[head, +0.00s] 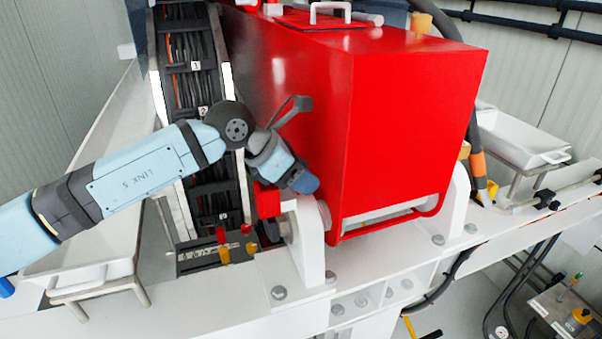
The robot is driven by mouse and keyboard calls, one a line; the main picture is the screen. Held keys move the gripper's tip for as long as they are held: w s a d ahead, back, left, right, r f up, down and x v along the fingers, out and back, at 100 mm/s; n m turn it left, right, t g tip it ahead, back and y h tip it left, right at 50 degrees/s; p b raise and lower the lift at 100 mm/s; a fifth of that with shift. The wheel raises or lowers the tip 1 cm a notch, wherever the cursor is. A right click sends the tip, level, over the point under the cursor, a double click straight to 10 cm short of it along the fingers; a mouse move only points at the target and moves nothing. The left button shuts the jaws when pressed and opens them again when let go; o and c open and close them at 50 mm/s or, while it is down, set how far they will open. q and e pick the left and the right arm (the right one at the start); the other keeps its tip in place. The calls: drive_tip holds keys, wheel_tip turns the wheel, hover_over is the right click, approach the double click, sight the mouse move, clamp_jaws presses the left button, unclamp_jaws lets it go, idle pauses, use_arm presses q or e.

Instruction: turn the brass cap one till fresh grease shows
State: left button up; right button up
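My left arm comes in from the left and ends at the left gripper (303,182), in front of the red housing's left face. Its light blue wrist body and dark blue end show, but the fingers cannot be made out. Small yellow fittings (224,256) and red fittings (220,235) sit at the foot of the black hose panel (205,150), below and left of the gripper. I cannot tell which fitting, if any, is the brass cap, and no grease can be made out. My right gripper is not in view.
The large red housing (410,130) fills the middle, with a white bracket (306,240) at its lower left. A white tray (525,140) stands at the right, and another (85,280) at lower left. Black hoses and a small table (560,310) are at lower right.

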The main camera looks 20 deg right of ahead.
use_arm(q)
drive_tip(key=c, duration=0.5)
drive_tip(key=shift+f+m+g+b, duration=0.2)
drive_tip(key=shift+m+g+b, duration=0.5)
drive_tip(key=shift+b, duration=0.5)
drive_tip(key=shift+c, duration=0.2)
drive_tip(key=m+g+y+b, duration=0.1)
drive_tip(key=m+g+b, duration=0.2)
drive_tip(key=m+b, duration=0.1)
drive_tip(key=m+g+y, duration=0.1)
drive_tip(key=m, duration=0.1)
drive_tip(key=m+g+b, duration=0.1)
drive_tip(key=m, duration=0.1)
drive_tip(key=shift+r+y, duration=0.15)
drive_tip(key=shift+y, duration=0.25)
drive_tip(key=shift+m+g+y+b, duration=0.55)
drive_tip(key=shift+m+g+y, duration=0.15)
drive_tip(key=shift+m, duration=0.5)
drive_tip(key=shift+r+m, duration=0.1)
drive_tip(key=shift+m, duration=0.2)
drive_tip(key=shift+y, duration=0.4)
